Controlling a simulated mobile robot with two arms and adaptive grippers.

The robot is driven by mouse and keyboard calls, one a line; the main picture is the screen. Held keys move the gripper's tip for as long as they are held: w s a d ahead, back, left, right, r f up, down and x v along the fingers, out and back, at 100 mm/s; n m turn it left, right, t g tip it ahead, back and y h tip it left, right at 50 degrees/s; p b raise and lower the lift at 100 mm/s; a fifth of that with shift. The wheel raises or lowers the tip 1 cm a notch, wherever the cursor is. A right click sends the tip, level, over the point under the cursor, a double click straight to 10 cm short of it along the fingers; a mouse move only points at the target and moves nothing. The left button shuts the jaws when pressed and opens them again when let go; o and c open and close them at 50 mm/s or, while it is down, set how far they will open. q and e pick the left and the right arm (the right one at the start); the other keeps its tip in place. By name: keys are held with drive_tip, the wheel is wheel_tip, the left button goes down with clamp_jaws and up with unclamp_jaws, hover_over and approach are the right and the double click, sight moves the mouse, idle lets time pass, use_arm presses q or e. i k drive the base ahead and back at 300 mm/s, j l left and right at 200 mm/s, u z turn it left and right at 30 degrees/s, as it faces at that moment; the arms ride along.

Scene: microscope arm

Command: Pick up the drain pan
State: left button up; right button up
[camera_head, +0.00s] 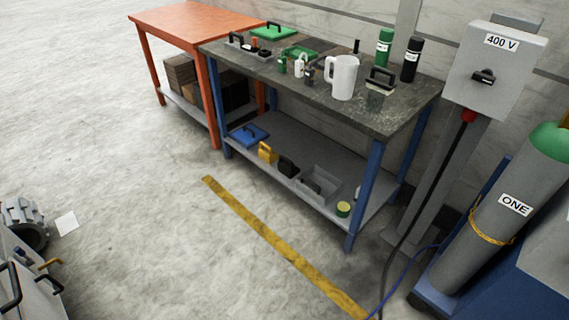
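No thing in the head view is clearly marked as the drain pan, and I cannot tell which one it is. Low, pan-like things with dark handles are a green one (262,36) at the back left of the dark-topped workbench (395,112) and a blue one (240,139) on its lower shelf. An open grey tray (345,190) also sits on the lower shelf, towards the right. A grey tray (236,46) with small things in it stands at the bench top's left end. Neither of my grippers is in view.
A white jug (343,78), bottles and small items crowd the bench top. An orange table (185,20) adjoins on the left. A 400 V box (495,75) and a grey gas cylinder (500,215) stand right. The floor (130,200) before the bench is largely clear.

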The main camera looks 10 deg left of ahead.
sight(322, 187)
drive_tip(key=i+j+u, duration=0.15)
drive_tip(key=i+u, duration=0.35)
drive_tip(key=i, duration=0.45)
